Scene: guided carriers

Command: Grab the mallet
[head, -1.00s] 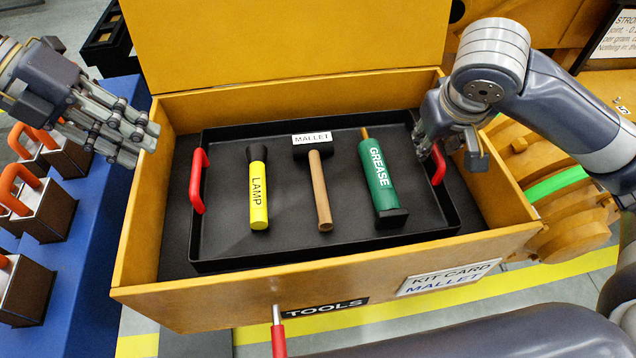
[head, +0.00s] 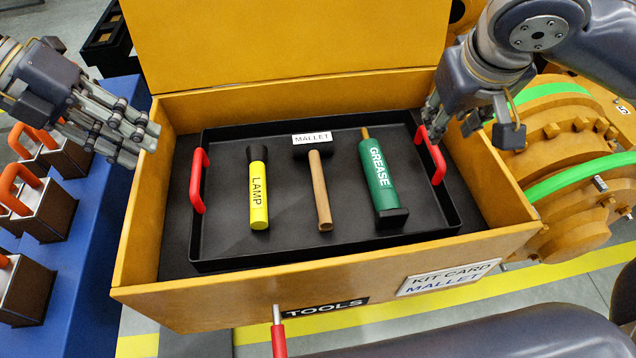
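The mallet (head: 321,190) lies in a black tray (head: 300,252) inside the yellow tool box (head: 145,215). It has a wooden handle and a black head with a white MALLET label. A yellow lamp (head: 258,190) lies to its left and a green grease tube (head: 379,180) to its right. My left gripper (head: 145,143) is open and empty over the box's left wall. My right gripper (head: 465,125) is above the tray's right red handle (head: 431,155), its fingers partly hidden by its own body; I cannot tell whether it touches the handle.
The box lid (head: 280,45) stands open at the back. A blue bench (head: 95,240) with several orange-handled blocks is at the left. Yellow round machinery (head: 565,165) stands at the right. A kit card reading MALLET (head: 450,278) is on the box front.

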